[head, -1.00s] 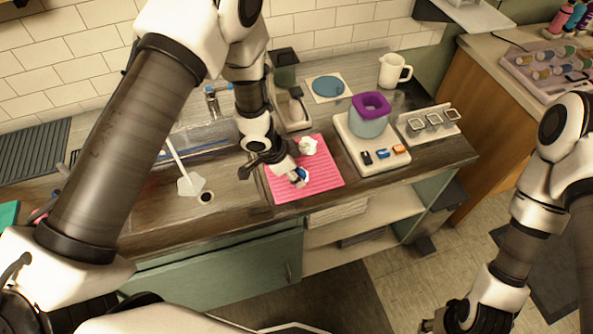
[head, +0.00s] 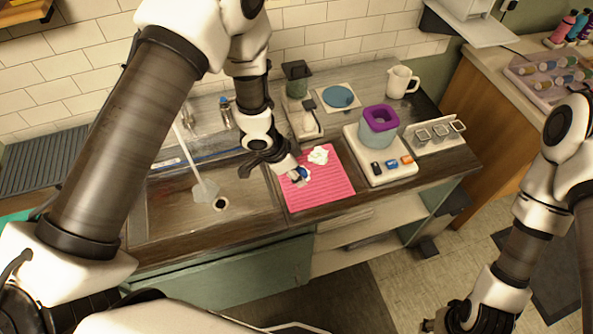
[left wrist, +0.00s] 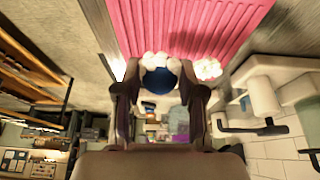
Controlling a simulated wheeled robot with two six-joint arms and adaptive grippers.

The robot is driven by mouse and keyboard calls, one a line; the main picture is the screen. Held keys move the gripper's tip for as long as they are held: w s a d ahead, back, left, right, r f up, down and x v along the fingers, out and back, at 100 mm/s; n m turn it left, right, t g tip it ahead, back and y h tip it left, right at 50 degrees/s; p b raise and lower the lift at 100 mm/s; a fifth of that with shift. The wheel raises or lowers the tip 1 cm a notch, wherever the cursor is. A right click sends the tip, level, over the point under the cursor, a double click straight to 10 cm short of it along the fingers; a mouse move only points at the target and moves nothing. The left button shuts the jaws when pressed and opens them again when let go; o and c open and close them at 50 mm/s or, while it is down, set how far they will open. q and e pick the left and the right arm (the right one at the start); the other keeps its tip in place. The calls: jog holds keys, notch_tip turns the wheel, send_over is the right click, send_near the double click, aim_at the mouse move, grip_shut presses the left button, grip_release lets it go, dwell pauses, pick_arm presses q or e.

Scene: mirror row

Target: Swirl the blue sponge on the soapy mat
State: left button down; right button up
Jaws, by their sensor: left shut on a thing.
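The soapy mat (head: 328,192) is pink and ribbed and lies on the counter right of the sink; it also fills the top of the left wrist view (left wrist: 190,28). A white foam clump (head: 318,155) sits near its back edge. My left gripper (head: 297,175) is shut on the blue sponge (head: 304,173), low over the mat's left part. The left wrist view shows the round blue sponge (left wrist: 158,82) between the fingers, with white suds along its edge. Sponge contact with the mat cannot be told. My right gripper (head: 458,320) is at the bottom right, partly cut off.
A white base with a purple-rimmed container (head: 379,125) stands to the right. A white pitcher (head: 402,81) and a blue disc (head: 338,96) are behind.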

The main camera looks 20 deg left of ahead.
pick_arm(q)
jog(key=shift+a+r+p, duration=0.1)
jog(key=shift+r+p, duration=0.45)
jog(key=shift+r, duration=0.4)
jog(key=shift+r+p, duration=0.35)
